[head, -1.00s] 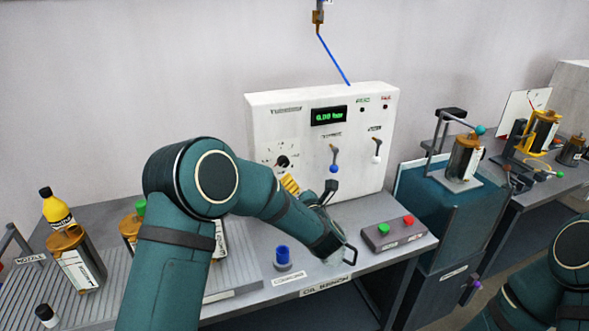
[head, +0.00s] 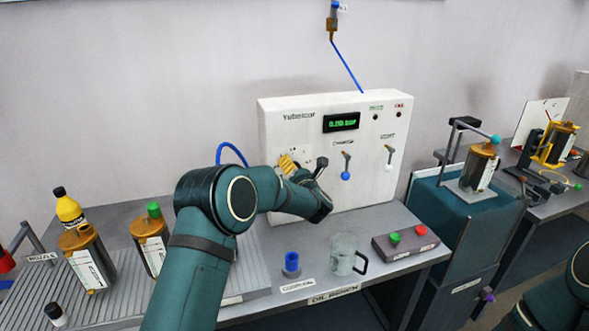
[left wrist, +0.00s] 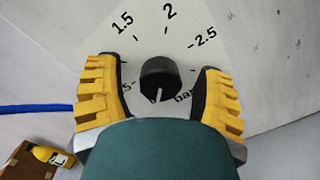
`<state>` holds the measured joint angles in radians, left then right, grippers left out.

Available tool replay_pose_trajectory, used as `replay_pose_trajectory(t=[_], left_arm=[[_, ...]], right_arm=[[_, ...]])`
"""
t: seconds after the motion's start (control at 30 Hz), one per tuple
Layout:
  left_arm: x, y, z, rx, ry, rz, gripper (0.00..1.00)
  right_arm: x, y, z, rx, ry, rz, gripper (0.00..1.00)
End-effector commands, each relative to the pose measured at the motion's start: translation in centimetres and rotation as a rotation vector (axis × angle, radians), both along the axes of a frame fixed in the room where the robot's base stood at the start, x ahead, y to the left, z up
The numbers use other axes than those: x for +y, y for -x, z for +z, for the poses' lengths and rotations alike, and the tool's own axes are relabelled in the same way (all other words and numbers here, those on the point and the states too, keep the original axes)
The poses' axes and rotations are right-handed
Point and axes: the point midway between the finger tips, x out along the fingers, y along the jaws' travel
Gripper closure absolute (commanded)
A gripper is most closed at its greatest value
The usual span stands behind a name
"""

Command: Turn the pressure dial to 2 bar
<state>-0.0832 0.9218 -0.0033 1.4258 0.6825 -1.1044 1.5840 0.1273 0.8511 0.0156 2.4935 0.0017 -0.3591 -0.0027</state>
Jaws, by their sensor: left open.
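The black pressure dial (left wrist: 159,78) sits on the white panel, with 1.5, 2 and 2.5 printed above it in the left wrist view. A pale pointer mark on it points down, away from the 2. My left gripper (left wrist: 160,66) is open, with one yellow finger on each side of the dial and a gap on both sides. In the head view my left gripper (head: 287,164) covers the dial. The panel's green display (head: 341,122) is too blurred to read surely; it looks near zero bar. My right gripper is out of view.
Levers with blue (head: 346,175) and white (head: 388,167) knobs are right of the dial. A clear mug (head: 343,254), a blue-topped part (head: 291,262) and a button box (head: 405,243) stand on the bench below. A blue hose (head: 232,150) arches left of the panel.

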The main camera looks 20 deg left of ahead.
Motion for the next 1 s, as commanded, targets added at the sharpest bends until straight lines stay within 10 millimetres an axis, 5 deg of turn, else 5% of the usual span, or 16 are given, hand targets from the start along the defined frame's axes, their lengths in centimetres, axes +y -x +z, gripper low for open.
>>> replay_pose_trajectory(t=[0.37,0.57,0.6,1.0], left_arm=[[0.27,-0.41,0.03,0.001,-0.001,0.0,0.32],[0.25,-0.4,0.03,0.0,-0.001,-0.001,0.97],[0.25,-0.4,0.04,0.0,-0.001,-0.001,1.0],[0.26,-0.39,0.04,0.036,-0.053,-0.001,1.0]], right_arm=[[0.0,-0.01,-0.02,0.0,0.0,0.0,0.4],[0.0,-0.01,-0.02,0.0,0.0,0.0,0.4],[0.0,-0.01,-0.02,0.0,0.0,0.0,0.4],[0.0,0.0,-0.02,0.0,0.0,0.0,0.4]])
